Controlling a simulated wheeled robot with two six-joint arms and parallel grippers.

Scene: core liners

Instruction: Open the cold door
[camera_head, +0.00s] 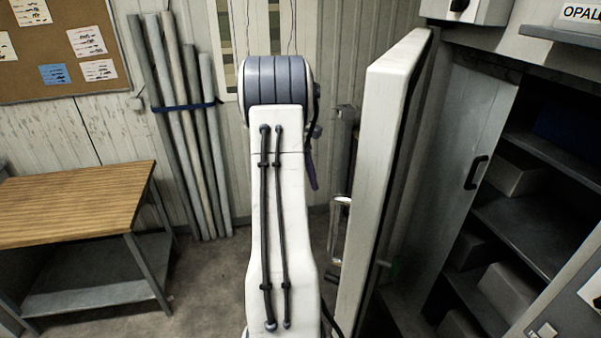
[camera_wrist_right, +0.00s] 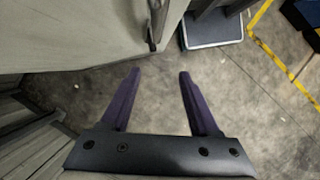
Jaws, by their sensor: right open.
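The cold door (camera_head: 385,130), a thick white slab, stands out into the room, its narrow edge towards me in the head view. A metal bar handle (camera_head: 340,228) is on its left face. My right arm covers the middle of that view, and a purple finger of my right gripper (camera_head: 311,168) shows beside it, left of the door. In the right wrist view the right gripper (camera_wrist_right: 159,73) is open with nothing between its fingers. A pale panel (camera_wrist_right: 75,32), seemingly the door, lies above the fingers with a dark handle-like piece (camera_wrist_right: 154,25) at its edge. My left gripper is not in view.
A wooden-topped bench (camera_head: 75,200) stands at the left, with several pipes (camera_head: 185,130) strapped against the wall. A grey cabinet (camera_head: 465,150) with dark shelves of boxes is at the right. The wrist view shows open concrete floor and a blue-edged platform (camera_wrist_right: 212,30).

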